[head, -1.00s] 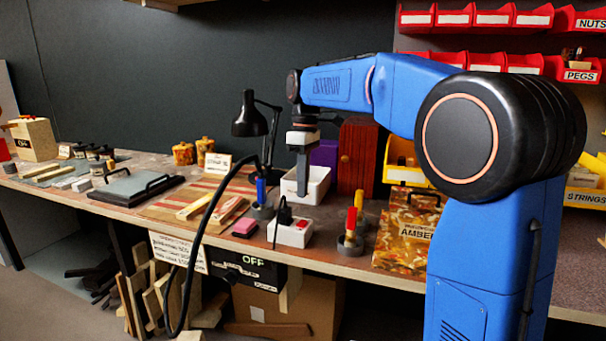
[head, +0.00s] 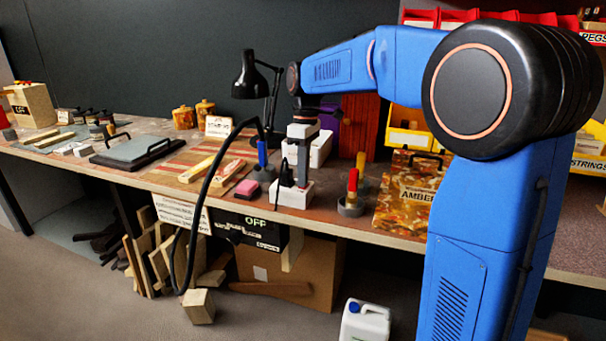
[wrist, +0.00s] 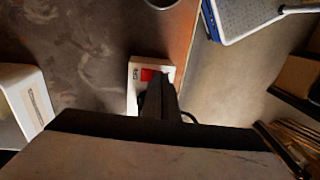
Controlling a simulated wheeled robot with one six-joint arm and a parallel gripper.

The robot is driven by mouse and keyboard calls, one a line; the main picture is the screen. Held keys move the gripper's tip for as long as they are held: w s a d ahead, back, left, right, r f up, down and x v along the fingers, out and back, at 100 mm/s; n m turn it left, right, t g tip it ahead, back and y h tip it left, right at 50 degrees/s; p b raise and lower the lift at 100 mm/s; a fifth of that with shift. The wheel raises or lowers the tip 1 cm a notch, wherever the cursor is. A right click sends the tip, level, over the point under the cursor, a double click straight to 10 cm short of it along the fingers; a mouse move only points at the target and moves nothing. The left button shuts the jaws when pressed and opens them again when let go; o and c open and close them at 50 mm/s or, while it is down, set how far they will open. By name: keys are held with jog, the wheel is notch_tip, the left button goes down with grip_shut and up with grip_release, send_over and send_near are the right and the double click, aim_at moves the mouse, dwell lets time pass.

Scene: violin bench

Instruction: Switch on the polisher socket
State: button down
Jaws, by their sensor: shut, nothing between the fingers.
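The polisher socket (head: 284,199) is a small white block near the bench's front edge, with a black plug and cable (head: 286,175) at its left end. My gripper (head: 303,183) is shut and empty, pointing down at the right part of the socket; it hides the red switch in the head view. In the wrist view the socket (wrist: 133,88) shows its red switch (wrist: 149,75) beside my dark fingertips (wrist: 162,78). I cannot tell whether they touch. A black panel (head: 255,233) below the bench edge reads OFF.
A white bin (head: 321,150) stands behind my gripper. A black cable (head: 188,250) loops off the bench front.

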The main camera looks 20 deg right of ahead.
jog(key=shift+s+f, duration=0.1)
jog(key=shift+f, duration=0.05)
jog(key=shift+w+d, duration=0.4)
jog(key=shift+w, duration=0.3)
jog(key=shift+r, duration=0.25)
jog(key=shift+r, duration=0.35)
notch_tip(320, 180, up, 13)
jog(key=w+d, duration=0.1)
jog(key=shift+w, duration=0.2)
